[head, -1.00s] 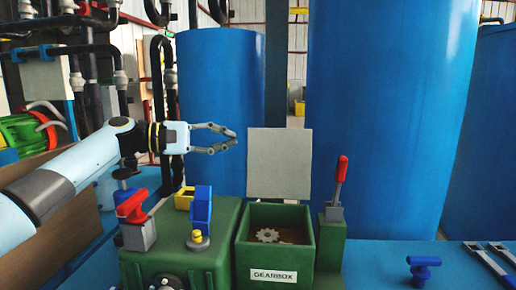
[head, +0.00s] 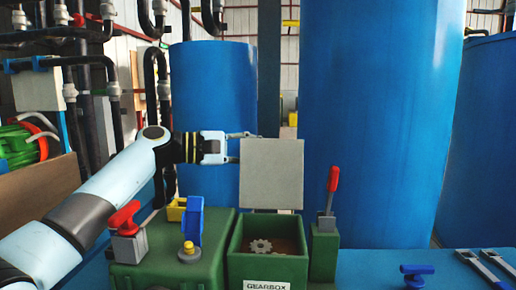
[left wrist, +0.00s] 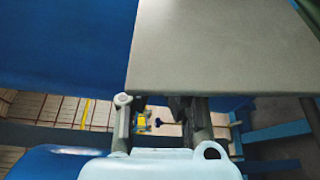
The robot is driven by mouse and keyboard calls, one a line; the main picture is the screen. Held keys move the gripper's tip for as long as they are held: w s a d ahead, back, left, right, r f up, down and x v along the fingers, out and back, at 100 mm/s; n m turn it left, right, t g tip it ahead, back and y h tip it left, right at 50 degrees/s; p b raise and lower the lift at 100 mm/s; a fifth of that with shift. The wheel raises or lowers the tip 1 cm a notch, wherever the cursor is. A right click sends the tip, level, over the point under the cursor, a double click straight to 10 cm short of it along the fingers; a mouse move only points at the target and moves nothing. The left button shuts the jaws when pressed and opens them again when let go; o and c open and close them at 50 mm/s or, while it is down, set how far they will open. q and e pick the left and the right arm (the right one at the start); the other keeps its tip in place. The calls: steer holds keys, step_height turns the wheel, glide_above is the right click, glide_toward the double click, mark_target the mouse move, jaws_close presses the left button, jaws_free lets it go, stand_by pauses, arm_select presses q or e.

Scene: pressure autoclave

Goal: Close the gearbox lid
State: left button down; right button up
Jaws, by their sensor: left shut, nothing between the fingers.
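My right gripper is not in view.
A red-handled lever (head: 331,195) stands right of the gearbox. A red valve handle (head: 125,217), a blue lever (head: 194,220) and a yellow button (head: 189,248) are to its left. Large blue tanks (head: 375,120) stand behind. Wrenches (head: 485,265) and a blue handle (head: 416,272) lie at right.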

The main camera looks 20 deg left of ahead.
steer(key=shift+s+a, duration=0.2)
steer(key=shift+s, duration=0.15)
arm_select(q)
steer(key=shift+s, duration=0.1)
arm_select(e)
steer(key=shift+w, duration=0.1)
